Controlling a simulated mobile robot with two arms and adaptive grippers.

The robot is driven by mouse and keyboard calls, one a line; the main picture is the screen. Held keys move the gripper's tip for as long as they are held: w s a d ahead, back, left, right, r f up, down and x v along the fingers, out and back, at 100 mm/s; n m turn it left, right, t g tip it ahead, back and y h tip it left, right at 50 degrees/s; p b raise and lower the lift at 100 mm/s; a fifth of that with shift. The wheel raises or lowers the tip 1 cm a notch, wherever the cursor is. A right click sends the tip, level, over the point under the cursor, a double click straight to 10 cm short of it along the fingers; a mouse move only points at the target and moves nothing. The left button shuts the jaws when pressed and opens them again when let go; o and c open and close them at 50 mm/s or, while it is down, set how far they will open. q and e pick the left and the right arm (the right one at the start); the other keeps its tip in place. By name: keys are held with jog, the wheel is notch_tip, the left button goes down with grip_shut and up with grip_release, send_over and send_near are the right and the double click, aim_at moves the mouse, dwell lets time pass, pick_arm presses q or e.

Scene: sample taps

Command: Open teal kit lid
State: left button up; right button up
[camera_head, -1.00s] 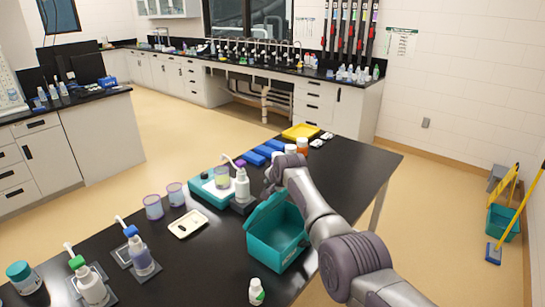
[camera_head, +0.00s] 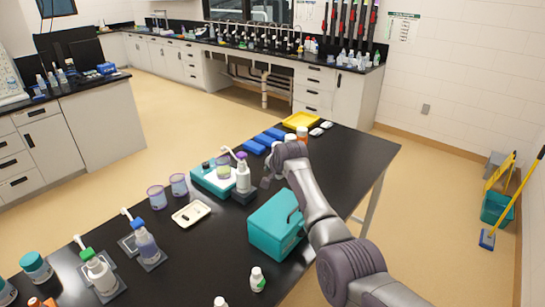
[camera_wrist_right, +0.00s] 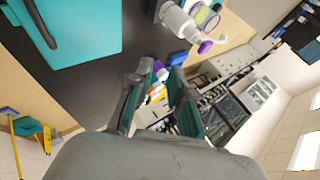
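My left gripper is not in view.
A white pump bottle (camera_head: 243,176) on a dark block and a teal-edged tray (camera_head: 211,181) stand behind the kit. A white tray (camera_head: 191,214) lies to its left. A small white bottle (camera_head: 257,279) stands in front. The bench's right end is mostly clear.

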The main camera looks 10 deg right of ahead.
jog(key=s+r, duration=0.4)
jog(key=r, duration=0.3)
jog(key=shift+s+a+r, duration=0.2)
jog(key=shift+a+r, duration=0.1)
jog(key=shift+a, duration=0.1)
dwell(0.3)
dwell(0.4)
jog(key=a+v, duration=0.1)
jog(key=v, duration=1.1)
jog(key=shift+d, duration=0.5)
